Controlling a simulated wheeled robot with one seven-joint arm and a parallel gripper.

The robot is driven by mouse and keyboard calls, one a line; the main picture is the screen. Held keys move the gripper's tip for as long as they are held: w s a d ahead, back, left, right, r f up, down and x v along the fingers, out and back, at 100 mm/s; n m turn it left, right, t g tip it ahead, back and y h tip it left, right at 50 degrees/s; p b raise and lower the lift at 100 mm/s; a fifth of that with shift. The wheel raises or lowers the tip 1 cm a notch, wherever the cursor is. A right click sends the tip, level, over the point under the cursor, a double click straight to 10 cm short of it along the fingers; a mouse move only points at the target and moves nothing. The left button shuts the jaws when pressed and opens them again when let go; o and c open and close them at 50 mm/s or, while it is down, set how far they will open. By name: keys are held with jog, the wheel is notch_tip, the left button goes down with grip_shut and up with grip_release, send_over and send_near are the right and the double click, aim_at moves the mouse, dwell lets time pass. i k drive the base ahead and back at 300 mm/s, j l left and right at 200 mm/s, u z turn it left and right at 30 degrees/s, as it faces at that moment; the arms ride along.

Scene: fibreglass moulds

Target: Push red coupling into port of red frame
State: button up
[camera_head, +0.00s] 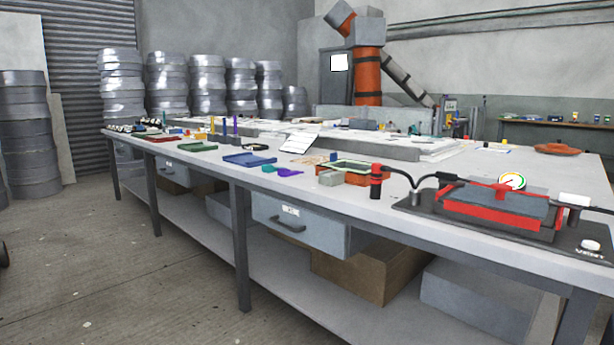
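A red coupling (377,172) with dark bands stands upright near the front edge of the long workbench. A black hose runs from its top to the right. To its right, the red frame (482,212) lies around a grey block on a dark base plate. A round dial gauge (513,181) stands on the frame. The coupling stands apart from the frame, left of the base plate. I cannot make out the port at this distance. My gripper is not in view.
The workbench (440,178) has a drawer and a lower shelf with boxes. A white VENT knob (590,245) is at the right corner. The floor (150,275) in front is clear.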

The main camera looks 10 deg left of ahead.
aim_at(377, 169)
jog(key=u, duration=0.2)
jog(key=i+j, duration=0.95)
jog(key=i+z, duration=0.1)
jog(key=z, duration=0.85)
